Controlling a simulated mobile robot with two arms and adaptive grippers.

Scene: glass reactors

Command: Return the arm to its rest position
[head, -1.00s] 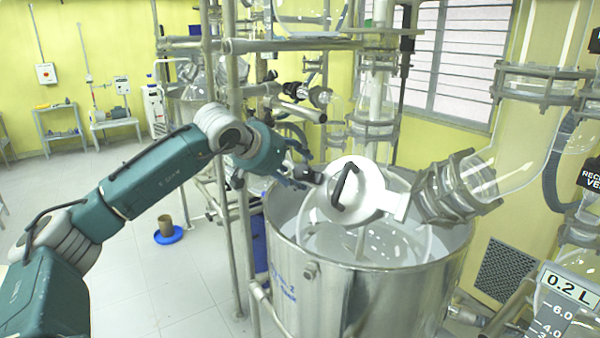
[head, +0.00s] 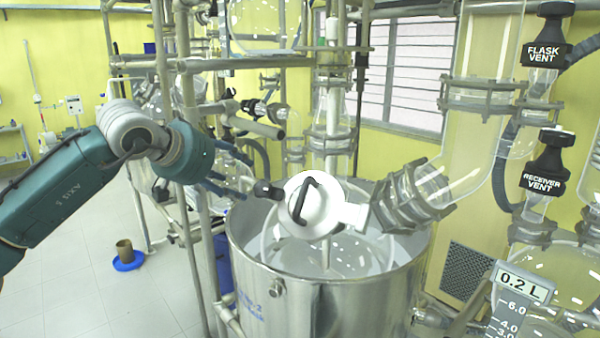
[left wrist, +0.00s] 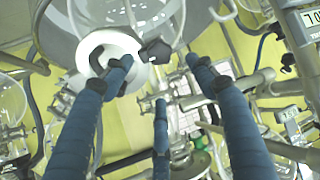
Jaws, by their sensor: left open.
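My left arm (head: 75,170) comes in from the left in the head view. Its open left gripper (head: 240,188) is left of the white round lid (head: 314,205) with a black handle (head: 303,200), above the rim of the steel vessel (head: 330,300). A dark knob (head: 266,190) lies between the fingertips and the lid; I cannot tell whether the fingers touch it. In the left wrist view the blue fingers (left wrist: 155,90) are spread with nothing held between them. The white lid (left wrist: 108,50) shows there behind the left finger. My right gripper is not in view.
Metal frame posts (head: 185,150) stand close to the arm. Vent caps (head: 548,160) and a 0.2 L receiver label (head: 522,285) are at the right. A brown cup on a blue dish (head: 126,256) is on the floor.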

